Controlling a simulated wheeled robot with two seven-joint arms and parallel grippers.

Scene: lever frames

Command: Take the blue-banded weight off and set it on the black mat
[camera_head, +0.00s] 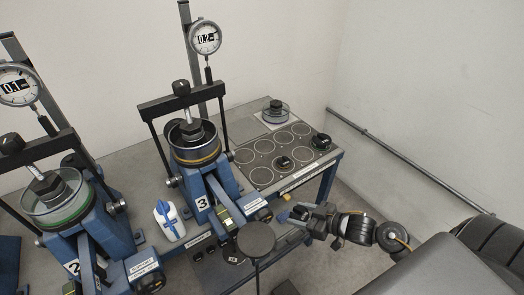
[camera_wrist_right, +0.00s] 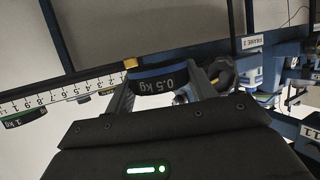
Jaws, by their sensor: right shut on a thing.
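The blue-banded weight (camera_wrist_right: 160,82), marked 0.5 kg, sits between the two fingers of my right gripper (camera_wrist_right: 165,92) in the right wrist view. The fingers are shut on it. In the head view my right gripper (camera_head: 288,216) is beside the front right edge of the bench, near frame 3; the weight is mostly hidden there. Whether the weight still touches the scaled beam (camera_wrist_right: 55,95) behind it is unclear. A dark mat with ring outlines (camera_head: 262,176) lies on the bench, behind and left of the gripper. My left gripper is not in view.
Small dark weights (camera_head: 321,141) stand on the mat, with several rings empty. Lever frame 3 (camera_head: 196,150) stands left of the mat and frame 2 (camera_head: 60,200) further left. A white bottle (camera_head: 169,221) stands between them. A green-banded 1 kg weight (camera_wrist_right: 25,119) is by the scale.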

